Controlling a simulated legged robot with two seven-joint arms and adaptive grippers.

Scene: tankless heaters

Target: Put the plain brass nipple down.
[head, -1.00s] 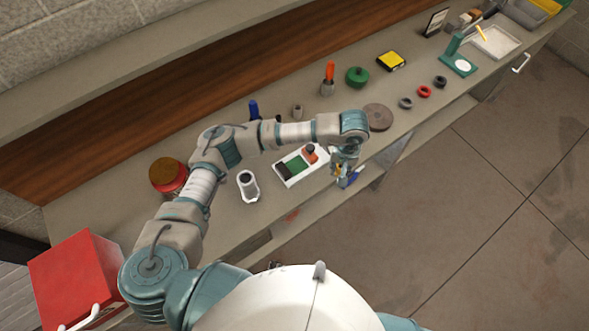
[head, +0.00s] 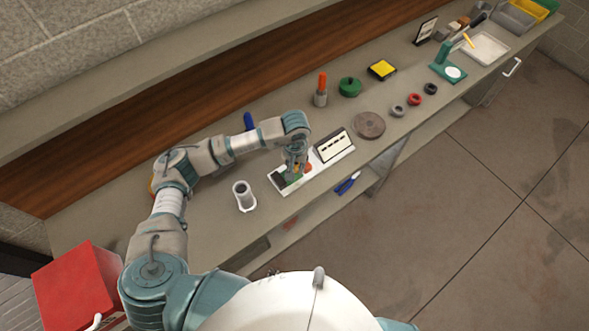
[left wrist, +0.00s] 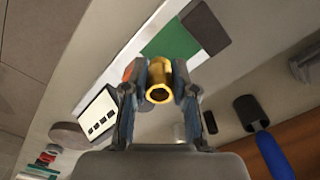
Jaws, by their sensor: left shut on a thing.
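The plain brass nipple (left wrist: 159,82) is a short gold tube, held between the two fingers of my left gripper (left wrist: 158,98) in the left wrist view. Its open end faces the camera. In the head view my left gripper (head: 293,171) is over the white tray (head: 312,170), which has a green patch, a dark patch and an orange-red piece. The green patch (left wrist: 170,42) lies beyond the nipple in the left wrist view. I cannot tell whether the nipple touches the tray. My right gripper is not in view.
A white-grey cup (head: 243,194) stands left of the tray. A card with black marks (head: 334,145) and a brown disc (head: 369,125) lie to its right. A holder with an orange-handled tool (head: 321,92) stands behind. Blue-handled pliers (head: 347,183) lie on the shelf below.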

